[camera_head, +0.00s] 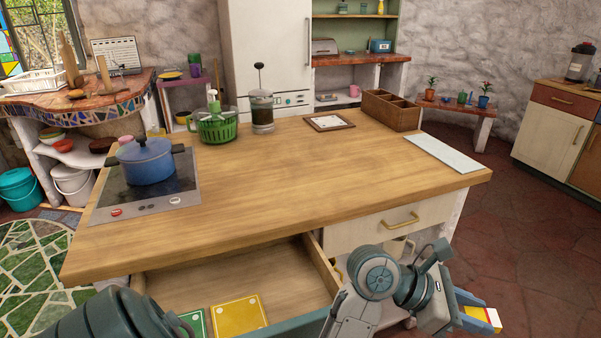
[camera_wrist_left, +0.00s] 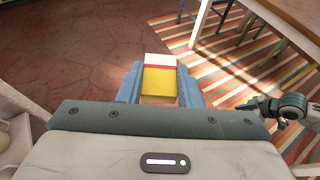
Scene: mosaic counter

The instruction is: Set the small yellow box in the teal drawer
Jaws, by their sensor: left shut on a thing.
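The small yellow box (camera_wrist_left: 159,82), with a red stripe and a white end, is held between the blue fingers of my left gripper (camera_wrist_left: 157,88). In the head view, the left gripper (camera_head: 478,314) is at the lower right with the box (camera_head: 492,317) at its tips. It is right of the teal drawer and outside it. The teal drawer (camera_head: 291,328) is pulled open under the wooden counter. Its wooden inside shows, and its teal front edge is partly cut off at the bottom.
A yellow flat item (camera_head: 239,316) and a green one (camera_head: 193,322) lie in the front of the drawer; the rest of its visible floor is bare. A closed cream drawer (camera_head: 375,226) with a brass handle is to its right. The counter (camera_head: 290,190) overhangs the drawer's back.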

